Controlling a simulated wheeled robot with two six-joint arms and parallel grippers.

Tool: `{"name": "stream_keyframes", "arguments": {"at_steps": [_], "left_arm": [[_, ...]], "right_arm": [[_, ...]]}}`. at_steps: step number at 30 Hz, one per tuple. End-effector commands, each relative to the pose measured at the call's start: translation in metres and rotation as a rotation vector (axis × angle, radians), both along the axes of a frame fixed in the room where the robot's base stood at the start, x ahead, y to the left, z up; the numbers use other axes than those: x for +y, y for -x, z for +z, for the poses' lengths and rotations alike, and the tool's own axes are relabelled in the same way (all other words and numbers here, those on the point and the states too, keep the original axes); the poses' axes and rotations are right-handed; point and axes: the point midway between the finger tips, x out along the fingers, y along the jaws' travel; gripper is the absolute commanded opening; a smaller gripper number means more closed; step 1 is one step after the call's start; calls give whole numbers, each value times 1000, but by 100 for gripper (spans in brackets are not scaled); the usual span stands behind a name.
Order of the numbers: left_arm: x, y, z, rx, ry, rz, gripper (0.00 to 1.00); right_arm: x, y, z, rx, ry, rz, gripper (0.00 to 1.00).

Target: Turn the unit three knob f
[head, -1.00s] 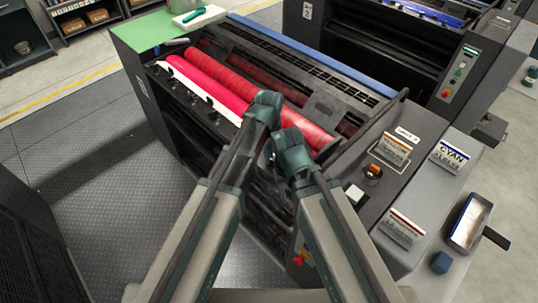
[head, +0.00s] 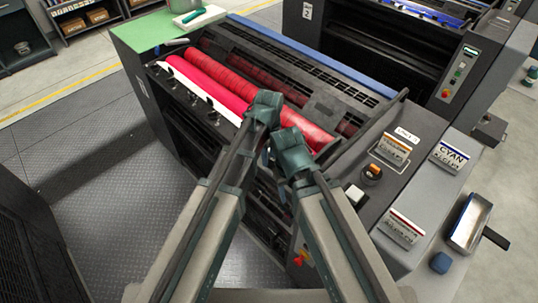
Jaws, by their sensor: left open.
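The near ink unit has a long red roller (head: 205,88) and a row of small black knobs (head: 194,100) along its front edge. Several knobs show left of my left arm; the rest of the row is hidden behind my arms. I cannot read the knob letters, so I cannot tell which one is f. My left gripper (head: 265,156) is open, mostly hidden between my two wrists, in front of the unit's front side. I see nothing held in it. My right wrist is beside it, and its gripper fingers are hidden.
A side console (head: 385,190) holds an orange-topped black knob (head: 372,173), label cards and a CYAN card (head: 452,155). Another unit (head: 370,40) stands behind. Floor at left is clear.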

Motion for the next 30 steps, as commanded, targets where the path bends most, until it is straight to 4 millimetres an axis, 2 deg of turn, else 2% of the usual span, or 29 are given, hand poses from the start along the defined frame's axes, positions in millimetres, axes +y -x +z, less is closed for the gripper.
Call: {"name": "stream_keyframes", "arguments": {"at_steps": [8,24,30], "left_arm": [[0,0,25,0,0,0,44],[0,0,107,0,0,0,44],[0,0,132,0,0,0,44]], "right_arm": [[0,0,25,0,0,0,50],[0,0,107,0,-3,-13,50],[0,0,132,2,-2,-12,50]]}}
